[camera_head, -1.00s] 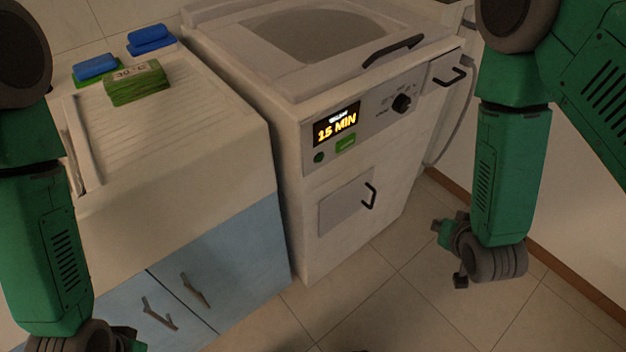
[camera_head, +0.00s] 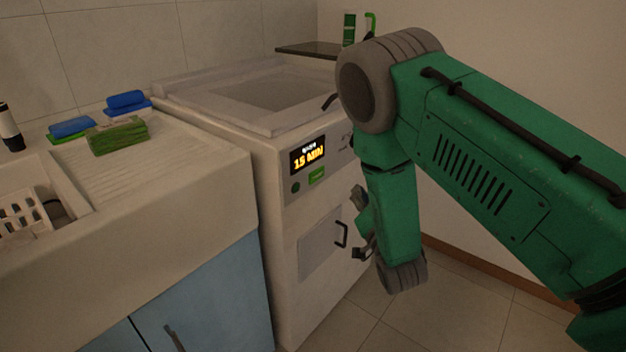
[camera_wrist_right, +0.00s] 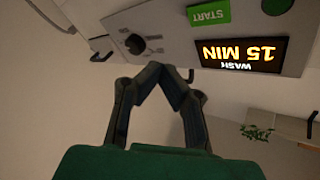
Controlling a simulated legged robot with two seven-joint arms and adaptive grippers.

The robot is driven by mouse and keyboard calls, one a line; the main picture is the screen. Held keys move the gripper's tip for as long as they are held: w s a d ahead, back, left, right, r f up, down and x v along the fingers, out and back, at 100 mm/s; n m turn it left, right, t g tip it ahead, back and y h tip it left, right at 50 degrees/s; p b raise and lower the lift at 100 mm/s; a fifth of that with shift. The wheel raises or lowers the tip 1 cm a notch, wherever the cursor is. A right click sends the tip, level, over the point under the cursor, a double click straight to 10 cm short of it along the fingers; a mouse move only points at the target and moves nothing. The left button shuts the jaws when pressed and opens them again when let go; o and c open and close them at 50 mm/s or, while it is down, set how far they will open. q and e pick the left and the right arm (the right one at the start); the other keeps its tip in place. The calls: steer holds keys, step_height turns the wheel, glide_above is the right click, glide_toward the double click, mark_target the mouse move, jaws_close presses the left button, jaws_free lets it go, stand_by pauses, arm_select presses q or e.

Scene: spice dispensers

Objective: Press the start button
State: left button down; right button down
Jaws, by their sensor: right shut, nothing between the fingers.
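The washing machine (camera_head: 285,225) has a lit display (camera_head: 308,153) reading 15 MIN. Below the display is a green rectangular button (camera_head: 317,177); in the right wrist view this button (camera_wrist_right: 209,12) reads START, upside down. A round dark green button (camera_head: 295,187) sits to its left, and also shows at the top edge of the wrist view (camera_wrist_right: 277,5). My right gripper (camera_head: 360,225) is in front of the machine, lower and right of the START button. In the wrist view its fingertips (camera_wrist_right: 157,73) meet, empty, apart from the button. My left gripper is out of view.
A door handle (camera_head: 341,234) sticks out lower on the front. A sink counter (camera_head: 165,210) with sponges (camera_head: 118,137) stands left. Floor is clear in front.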

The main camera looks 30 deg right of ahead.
mark_target(322, 171)
steer(key=shift+w, duration=0.1)
steer(key=shift+w+a+b, duration=0.35)
steer(key=shift+w+a, duration=0.15)
steer(key=shift+w, duration=0.8)
steer(key=shift+w+a+b, duration=0.35)
steer(key=shift+w+a, duration=0.2)
steer(key=shift+w, duration=0.8)
steer(key=shift+w+a+b, duration=0.35)
steer(key=shift+w+a, duration=0.15)
steer(key=shift+w, duration=0.8)
steer(key=shift+w, duration=0.1)
steer(key=shift+w+a, duration=0.2)
steer(key=shift+w, duration=0.05)
steer(key=shift+w+a, duration=0.15)
steer(key=shift+w, duration=0.2)
steer(key=shift+r, duration=0.1)
steer(key=shift+s+d, duration=0.3)
steer(key=shift+s, duration=0.45)
